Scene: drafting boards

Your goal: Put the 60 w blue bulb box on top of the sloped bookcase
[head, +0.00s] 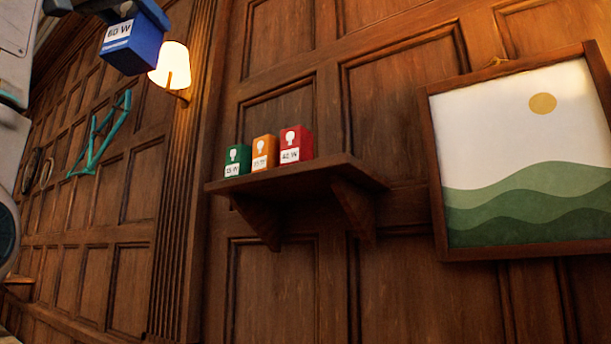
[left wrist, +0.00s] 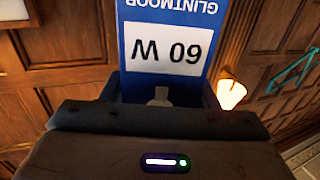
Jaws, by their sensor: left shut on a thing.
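The blue bulb box (head: 132,50) with a white "60 W" label is near the top left of the head view, raised in the air. My left gripper (head: 112,8) is shut on it, partly cut off by the top edge. In the left wrist view the same box (left wrist: 168,45) fills the top middle with its label upside down, between the jaws of my left gripper (left wrist: 160,92). The sloped bookcase is not recognisable in either view. My right gripper is not in view.
A wooden wall shelf (head: 330,172) holds a green box (head: 237,161), an orange box (head: 264,152) and a red box (head: 296,146). A lit wall lamp (head: 173,66) is close beside the held box. A framed landscape picture (head: 525,150) hangs at right. A teal frame (head: 98,138) hangs at left.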

